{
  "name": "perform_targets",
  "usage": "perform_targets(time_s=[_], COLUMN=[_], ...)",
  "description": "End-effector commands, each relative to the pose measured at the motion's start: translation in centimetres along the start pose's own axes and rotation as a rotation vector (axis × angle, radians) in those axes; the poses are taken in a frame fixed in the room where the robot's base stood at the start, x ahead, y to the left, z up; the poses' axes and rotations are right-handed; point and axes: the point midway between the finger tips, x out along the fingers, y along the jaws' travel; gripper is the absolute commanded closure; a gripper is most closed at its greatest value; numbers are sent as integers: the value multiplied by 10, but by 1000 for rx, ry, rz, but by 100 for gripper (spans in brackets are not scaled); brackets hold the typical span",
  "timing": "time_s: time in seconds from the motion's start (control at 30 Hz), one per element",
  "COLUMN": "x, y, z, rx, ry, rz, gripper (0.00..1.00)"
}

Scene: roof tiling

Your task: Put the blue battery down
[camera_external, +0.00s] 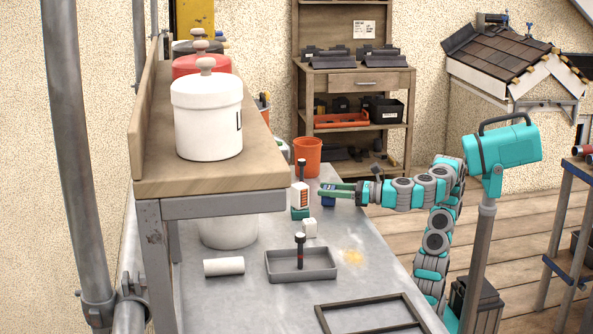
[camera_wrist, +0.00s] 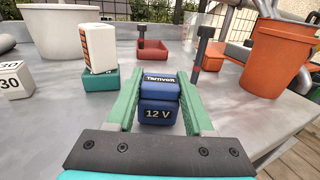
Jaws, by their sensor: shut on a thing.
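The blue battery (camera_wrist: 160,97), marked "12 V", sits between the green fingers of my gripper (camera_wrist: 160,95) in the wrist view. My gripper is shut on it. In the external view the blue battery (camera_external: 328,199) shows at the end of my gripper (camera_external: 335,190), over the far part of the grey metal table (camera_external: 270,235). I cannot tell whether its underside touches the table. Left of it stands a white and orange block (camera_wrist: 99,49) on a green base (camera_wrist: 103,82); they are apart from the battery.
An orange bucket (camera_wrist: 278,57) stands to the right and a red tray (camera_wrist: 165,58) behind. A white block marked 30 (camera_wrist: 13,80) is at left. A grey tray (camera_external: 300,275) and dark frame (camera_external: 370,302) lie nearer. A wooden shelf (camera_external: 215,178) overhangs the table's left side.

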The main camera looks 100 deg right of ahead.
Motion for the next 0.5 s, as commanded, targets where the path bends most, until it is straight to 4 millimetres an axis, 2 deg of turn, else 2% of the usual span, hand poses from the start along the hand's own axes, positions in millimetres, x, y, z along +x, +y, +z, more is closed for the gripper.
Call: perform_targets(time_s=[0.37, 0.4, 0.5], x=[0, 0, 0], y=[0, 0, 0], z=[-4, -3, -2], rx=[0, 0, 0], ry=[-1, 0, 0], rz=[0, -1, -1], gripper=[100, 44, 33])
